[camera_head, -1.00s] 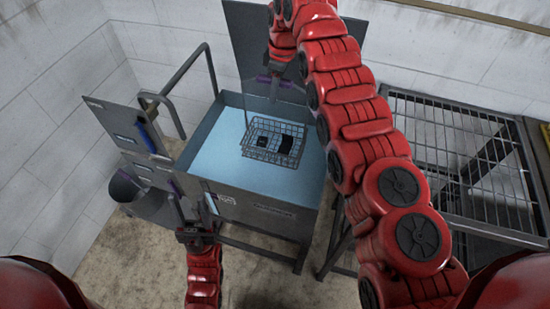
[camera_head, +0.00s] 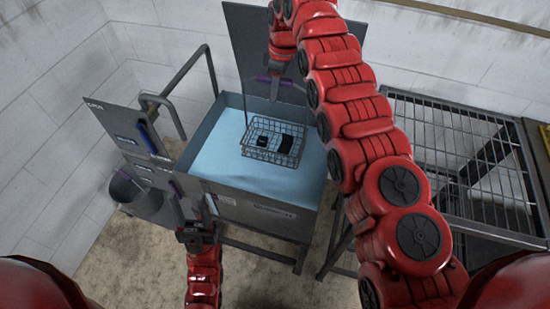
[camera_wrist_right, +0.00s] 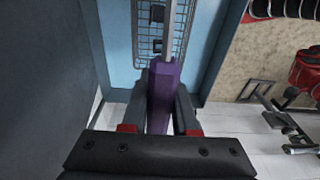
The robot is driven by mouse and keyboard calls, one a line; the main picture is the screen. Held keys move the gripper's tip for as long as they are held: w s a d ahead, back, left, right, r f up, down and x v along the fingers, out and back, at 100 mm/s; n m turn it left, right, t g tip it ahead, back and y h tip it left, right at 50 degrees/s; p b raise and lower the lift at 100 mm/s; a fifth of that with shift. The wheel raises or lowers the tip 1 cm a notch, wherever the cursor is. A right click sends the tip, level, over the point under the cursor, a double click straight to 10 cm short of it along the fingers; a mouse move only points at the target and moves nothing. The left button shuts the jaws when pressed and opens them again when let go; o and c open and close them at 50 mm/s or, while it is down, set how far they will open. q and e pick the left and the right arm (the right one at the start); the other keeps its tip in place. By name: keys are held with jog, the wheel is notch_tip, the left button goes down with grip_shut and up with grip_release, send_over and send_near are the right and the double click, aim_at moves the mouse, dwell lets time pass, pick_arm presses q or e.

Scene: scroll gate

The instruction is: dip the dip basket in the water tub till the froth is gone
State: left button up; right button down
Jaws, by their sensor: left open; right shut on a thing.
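The dip basket (camera_head: 262,153), a wire mesh basket with dark pieces in it, is in the water tub (camera_head: 265,194). Light blue water (camera_head: 225,160) surrounds it; I cannot tell how deep it sits, and no clear froth shows. My right gripper (camera_head: 275,86) is above the tub's back part, shut on the basket's purple handle (camera_wrist_right: 162,90). In the right wrist view a grey rod runs from the handle over the basket mesh (camera_wrist_right: 147,45). My left gripper (camera_head: 194,212) is open and empty in front of the tub's left front corner.
A grey panel (camera_head: 250,45) stands behind the tub. A grey cabinet (camera_head: 120,122) with a blue handle and a bent pipe (camera_head: 180,75) are at its left, with a bucket (camera_head: 124,187) below. A metal rack (camera_head: 455,150) stands at the right.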

notch_tip(320, 180, up, 4)
jog(key=p, duration=0.3)
jog(key=shift+r, duration=0.1)
notch_tip(320, 180, up, 7)
jog(key=p, duration=0.7)
jog(key=shift+r, duration=0.15)
jog(key=shift+w, duration=0.1)
